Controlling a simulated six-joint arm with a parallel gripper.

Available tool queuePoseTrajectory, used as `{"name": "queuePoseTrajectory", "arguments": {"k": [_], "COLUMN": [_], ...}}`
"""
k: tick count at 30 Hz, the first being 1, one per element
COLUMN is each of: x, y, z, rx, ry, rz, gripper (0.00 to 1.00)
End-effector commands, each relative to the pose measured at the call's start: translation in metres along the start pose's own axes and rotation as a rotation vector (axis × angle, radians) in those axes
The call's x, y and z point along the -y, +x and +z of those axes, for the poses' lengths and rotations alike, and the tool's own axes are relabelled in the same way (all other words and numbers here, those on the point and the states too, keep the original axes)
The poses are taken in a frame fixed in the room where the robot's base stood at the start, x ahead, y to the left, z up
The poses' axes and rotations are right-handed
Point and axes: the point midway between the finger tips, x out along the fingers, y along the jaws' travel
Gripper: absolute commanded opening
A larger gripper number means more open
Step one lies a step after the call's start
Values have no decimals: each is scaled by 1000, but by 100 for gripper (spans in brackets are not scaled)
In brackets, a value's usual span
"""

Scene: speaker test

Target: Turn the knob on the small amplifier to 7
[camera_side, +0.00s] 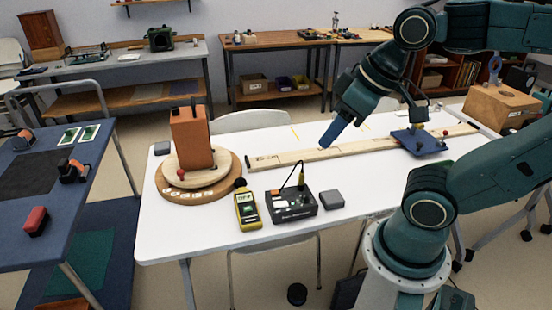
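The small amplifier (292,206) looks to be the dark box at the front middle of the white table, with an orange patch and small round controls on top. A black lead with a yellow plug (301,180) stands up from its back. The controls are too small to read a setting or tell which knob carries numbers. My gripper (331,136) hangs above the table, behind and right of the amplifier, well apart from it. It points down and to the left. Its blue tip looks like one piece, so I cannot tell whether it is open.
An orange-brown speaker box (192,138) stands on a round wooden turntable (224,187) at left. A yellow meter (247,211) and a grey block (332,199) flank the amplifier. A wooden rail (290,158) with a blue plate (420,142) lies behind.

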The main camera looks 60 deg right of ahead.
Motion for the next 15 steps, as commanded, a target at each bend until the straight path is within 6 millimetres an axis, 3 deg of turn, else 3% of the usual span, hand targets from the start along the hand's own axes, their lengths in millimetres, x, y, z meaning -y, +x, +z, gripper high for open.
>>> {"name": "queuePoseTrajectory", "arguments": {"k": [8,15], "x": [-16,-40], "y": [24,58], "z": [-17,-31], "rx": [82,178], "ry": [-203,-455], "rz": [16,0], "gripper": [42,42]}}
